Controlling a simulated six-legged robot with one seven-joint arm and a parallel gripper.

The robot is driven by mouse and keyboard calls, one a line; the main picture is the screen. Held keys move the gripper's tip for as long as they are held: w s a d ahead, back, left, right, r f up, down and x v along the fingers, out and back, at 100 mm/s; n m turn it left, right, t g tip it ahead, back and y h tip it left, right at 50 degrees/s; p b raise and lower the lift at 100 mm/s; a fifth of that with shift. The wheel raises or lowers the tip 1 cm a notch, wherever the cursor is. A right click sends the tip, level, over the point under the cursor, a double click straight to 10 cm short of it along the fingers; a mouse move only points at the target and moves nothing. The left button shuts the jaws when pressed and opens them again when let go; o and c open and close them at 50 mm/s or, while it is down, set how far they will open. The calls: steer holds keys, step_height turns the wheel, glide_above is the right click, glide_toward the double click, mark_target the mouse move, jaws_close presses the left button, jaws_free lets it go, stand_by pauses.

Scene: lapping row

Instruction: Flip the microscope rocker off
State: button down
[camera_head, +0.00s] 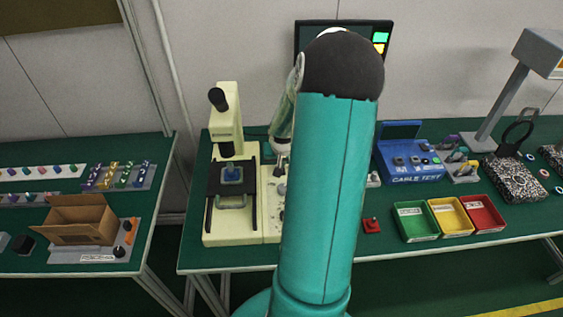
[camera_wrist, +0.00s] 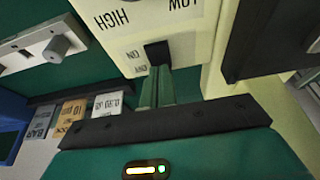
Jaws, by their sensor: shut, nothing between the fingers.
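The cream microscope (camera_head: 226,125) stands on the green bench left of my arm, with a black eyepiece and a dark stage. Its cream control panel (camera_head: 272,205) is beside the stage, partly hidden by my teal arm. In the wrist view the panel (camera_wrist: 185,22) shows upside down, with HIGH and LOW lettering and a small label. The black rocker (camera_wrist: 157,50) sits next to that label. My gripper (camera_wrist: 157,76) is shut and empty, its green fingertips right at the rocker's near edge. I cannot tell whether they touch it, or which way the rocker is tipped.
Right of my arm are a blue cable-test box (camera_head: 412,168), a red button box (camera_head: 372,225) and green, yellow and red trays (camera_head: 415,238). A grey knob (camera_wrist: 56,47) shows in the wrist view. A cardboard box (camera_head: 80,222) is on the separate left bench.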

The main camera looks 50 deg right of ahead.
steer(key=shift+f, duration=0.2)
stand_by(0.4)
steer(key=shift+s+a, duration=0.5)
steer(key=shift+a, duration=0.1)
steer(key=shift+w+r, duration=0.1)
steer(key=shift+r, duration=0.05)
